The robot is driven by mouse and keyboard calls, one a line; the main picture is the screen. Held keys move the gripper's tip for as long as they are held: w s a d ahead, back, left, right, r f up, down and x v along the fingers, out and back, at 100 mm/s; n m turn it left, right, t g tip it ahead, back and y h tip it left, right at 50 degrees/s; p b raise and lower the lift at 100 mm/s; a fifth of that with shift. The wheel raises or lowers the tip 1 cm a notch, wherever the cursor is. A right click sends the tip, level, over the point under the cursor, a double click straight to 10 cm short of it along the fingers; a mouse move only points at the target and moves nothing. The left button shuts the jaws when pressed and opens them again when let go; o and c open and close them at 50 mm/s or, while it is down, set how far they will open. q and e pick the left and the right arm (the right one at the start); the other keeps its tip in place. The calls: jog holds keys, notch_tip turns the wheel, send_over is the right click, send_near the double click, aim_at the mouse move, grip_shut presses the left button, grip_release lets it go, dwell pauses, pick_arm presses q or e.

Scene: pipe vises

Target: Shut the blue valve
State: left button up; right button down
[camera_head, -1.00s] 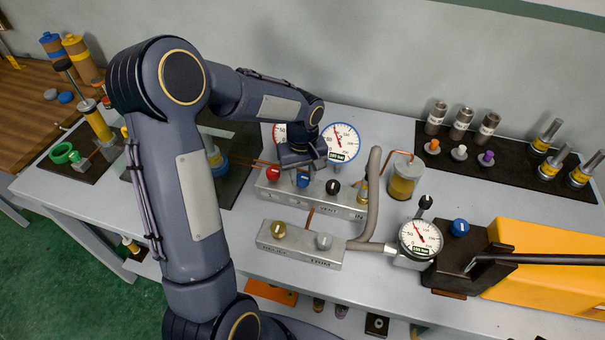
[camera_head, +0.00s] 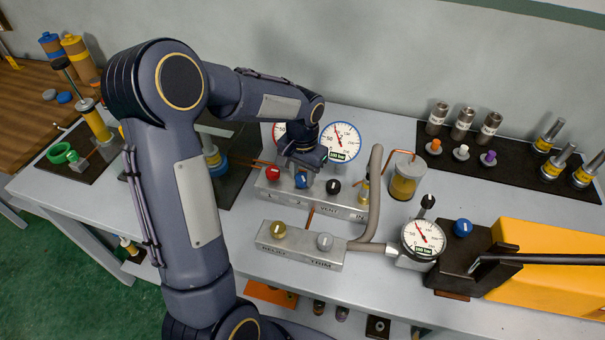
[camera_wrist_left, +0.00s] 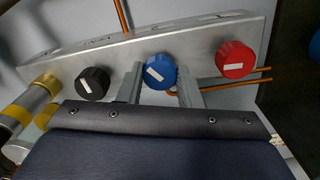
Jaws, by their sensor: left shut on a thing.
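The blue valve (camera_head: 302,181) is a round knob with a white mark, on a silver block between a red knob (camera_head: 274,171) and a black knob (camera_head: 333,187). My left gripper (camera_head: 301,173) reaches down to it from behind. In the left wrist view the blue valve (camera_wrist_left: 159,72) sits between the two fingers of my left gripper (camera_wrist_left: 161,80), which is shut on it. Its white mark lies slanted there. The black knob (camera_wrist_left: 92,83) and red knob (camera_wrist_left: 236,59) stand clear on either side. My right gripper is not in view.
Two pressure gauges (camera_head: 340,141) stand behind the block, partly hidden by my wrist. A lower block (camera_head: 300,250) with gold and grey knobs lies in front. A bent grey pipe (camera_head: 371,195) and a yellow cylinder (camera_head: 403,182) are close on the right. Another blue knob (camera_head: 462,228) is farther right.

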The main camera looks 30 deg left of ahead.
aim_at(303, 177)
pick_arm(q)
jog(key=m, duration=0.7)
dwell(0.6)
jog(key=o, duration=1)
jog(key=shift+r, duration=0.1)
notch_tip(303, 177, up, 7)
jog(key=shift+r, duration=0.35)
